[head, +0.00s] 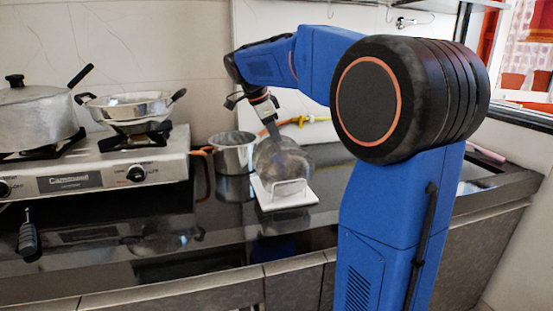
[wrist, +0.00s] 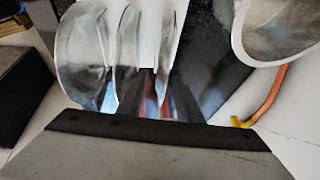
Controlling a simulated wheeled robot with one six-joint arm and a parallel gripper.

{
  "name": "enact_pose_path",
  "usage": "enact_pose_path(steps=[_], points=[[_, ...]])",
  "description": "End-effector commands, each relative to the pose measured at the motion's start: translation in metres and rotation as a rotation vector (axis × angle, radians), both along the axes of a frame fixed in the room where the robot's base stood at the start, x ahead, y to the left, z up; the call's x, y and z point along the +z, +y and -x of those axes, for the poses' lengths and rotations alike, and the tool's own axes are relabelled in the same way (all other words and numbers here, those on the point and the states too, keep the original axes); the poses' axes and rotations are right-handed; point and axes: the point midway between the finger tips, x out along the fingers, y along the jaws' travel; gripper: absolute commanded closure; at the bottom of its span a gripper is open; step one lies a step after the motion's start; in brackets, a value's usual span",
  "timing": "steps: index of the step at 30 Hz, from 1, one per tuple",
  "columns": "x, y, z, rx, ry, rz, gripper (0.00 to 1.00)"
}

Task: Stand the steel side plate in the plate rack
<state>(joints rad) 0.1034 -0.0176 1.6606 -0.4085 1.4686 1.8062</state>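The white plate rack (head: 287,203) stands on the dark counter, with a wire loop at its front. Shiny steel round plates (head: 284,160) stand upright over it, overlapping so that I cannot count them there. In the wrist view a broad steel plate (wrist: 80,50) and a narrower, nearly edge-on one (wrist: 126,55) stand at the left. My gripper (head: 273,134) points down at the upper edge of the plates. In the wrist view its dark fingers (wrist: 162,100) are close together, with a thin reflective steel side plate (wrist: 162,80) seen edge-on between them. The plate's lower edge is hard to make out.
A steel saucepan (head: 233,153) stands just left of the rack and shows at the upper right of the wrist view (wrist: 275,30). A gas stove (head: 95,170) with a pot and pan is at left. Front counter is clear.

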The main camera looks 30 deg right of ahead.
Motion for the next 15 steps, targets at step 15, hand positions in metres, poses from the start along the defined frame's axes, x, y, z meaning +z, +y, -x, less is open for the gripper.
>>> enact_pose_path(steps=[15], points=[[-0.0014, -0.0005, 0.0, 0.0, 0.0, 0.0, 1.0]])
